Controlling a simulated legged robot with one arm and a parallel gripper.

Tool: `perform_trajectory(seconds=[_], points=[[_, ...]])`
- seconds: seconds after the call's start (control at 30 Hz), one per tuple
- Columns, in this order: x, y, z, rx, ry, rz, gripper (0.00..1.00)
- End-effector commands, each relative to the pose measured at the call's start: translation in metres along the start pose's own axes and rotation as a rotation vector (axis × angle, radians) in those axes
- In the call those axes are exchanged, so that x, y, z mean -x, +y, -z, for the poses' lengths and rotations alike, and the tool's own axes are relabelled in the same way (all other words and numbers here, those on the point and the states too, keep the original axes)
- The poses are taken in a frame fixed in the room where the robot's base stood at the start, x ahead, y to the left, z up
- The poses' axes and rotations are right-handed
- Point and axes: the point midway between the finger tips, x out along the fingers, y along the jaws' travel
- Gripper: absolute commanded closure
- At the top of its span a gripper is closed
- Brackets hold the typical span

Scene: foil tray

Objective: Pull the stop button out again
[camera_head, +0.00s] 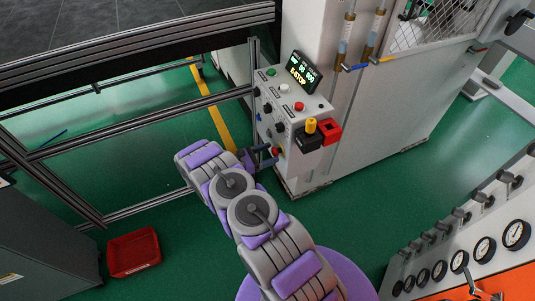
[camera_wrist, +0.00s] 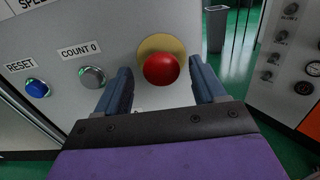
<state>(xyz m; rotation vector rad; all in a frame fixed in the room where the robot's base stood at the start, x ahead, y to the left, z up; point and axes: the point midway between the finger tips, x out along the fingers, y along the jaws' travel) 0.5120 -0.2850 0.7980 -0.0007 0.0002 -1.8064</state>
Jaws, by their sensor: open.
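The red stop button (camera_wrist: 162,70) sits on a yellow round base on the light grey panel in the wrist view. In the head view the stop button (camera_head: 276,151) shows small and partly hidden at the low end of the control panel. My gripper (camera_wrist: 160,65) is open, with one blue finger on each side of the button. A gap shows between each finger and the red cap, so I see no grip on it. In the head view my gripper (camera_head: 265,155) is at the panel's lower front.
A blue RESET button (camera_wrist: 37,89) and a grey COUNT 0 button (camera_wrist: 93,77) are left of my gripper. A display (camera_head: 302,73) reading STOP tops the panel. A black box with a yellow knob (camera_head: 311,125) and a red box (camera_head: 328,132) stick out nearby. A frame post stands left.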

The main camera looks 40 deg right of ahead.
Motion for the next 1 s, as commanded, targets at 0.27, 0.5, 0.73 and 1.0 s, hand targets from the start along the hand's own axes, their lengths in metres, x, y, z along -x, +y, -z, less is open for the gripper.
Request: perform_trajectory(seconds=[0.27,0.5,0.73,1.0], points=[[0.044,0.001,-0.001,-0.002,-0.001,-0.004,0.30],[0.099,0.001,0.000,-0.002,0.000,-0.005,0.30],[0.146,0.000,0.001,-0.001,0.001,-0.004,0.30],[0.171,0.001,0.001,-0.002,0.001,-0.003,0.30]])
